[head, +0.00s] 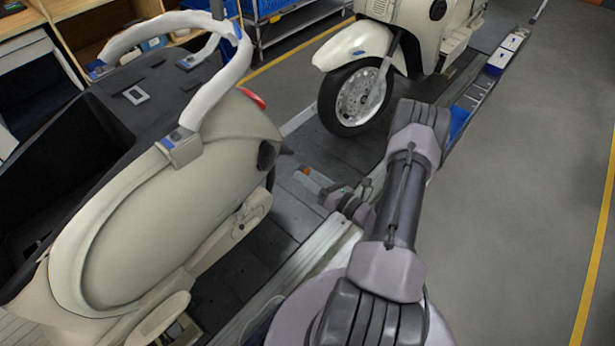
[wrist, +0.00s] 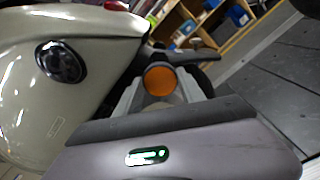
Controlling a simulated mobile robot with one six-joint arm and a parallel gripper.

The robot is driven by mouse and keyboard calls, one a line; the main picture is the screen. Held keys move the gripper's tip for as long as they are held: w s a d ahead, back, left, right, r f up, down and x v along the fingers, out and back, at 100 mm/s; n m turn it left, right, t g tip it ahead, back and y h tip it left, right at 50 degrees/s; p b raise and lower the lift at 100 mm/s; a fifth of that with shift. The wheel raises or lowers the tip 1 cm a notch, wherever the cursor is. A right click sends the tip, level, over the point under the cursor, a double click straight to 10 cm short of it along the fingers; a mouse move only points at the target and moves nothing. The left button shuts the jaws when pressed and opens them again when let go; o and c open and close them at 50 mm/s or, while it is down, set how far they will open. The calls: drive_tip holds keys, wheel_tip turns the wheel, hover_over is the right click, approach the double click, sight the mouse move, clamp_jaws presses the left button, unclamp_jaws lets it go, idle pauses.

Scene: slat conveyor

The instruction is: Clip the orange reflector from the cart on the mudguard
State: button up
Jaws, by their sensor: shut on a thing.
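My gripper (head: 312,178) is low over the conveyor, just behind the near cream scooter (head: 185,220). In the wrist view it is shut on the round orange reflector (wrist: 160,80), whose face points at the camera. The reflector also shows as a small orange spot in the head view (head: 306,172). A dark part (wrist: 190,55), perhaps the mudguard, sticks out from the scooter's rear behind the reflector. I cannot tell whether they touch. The scooter's round dark lamp (wrist: 62,62) is to the left.
A second cream scooter with a white front wheel (head: 357,97) stands farther along the slat conveyor. A wheeled rack with blue bins (head: 268,8) is at the back. Trays (head: 495,62) line the conveyor's right side. The grey floor (head: 520,170) at right is clear.

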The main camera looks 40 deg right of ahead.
drive_tip(key=w+a, duration=0.1)
drive_tip(key=w, duration=0.5)
drive_tip(key=shift+w, duration=0.35)
drive_tip(key=shift+w, duration=0.15)
idle(0.5)
drive_tip(key=shift+w+a+b, duration=0.25)
drive_tip(key=shift+w+b, duration=0.25)
drive_tip(key=shift+w, duration=0.75)
drive_tip(key=shift+w, duration=0.2)
idle(0.4)
drive_tip(key=o, duration=1.4)
drive_tip(key=shift+s, duration=0.1)
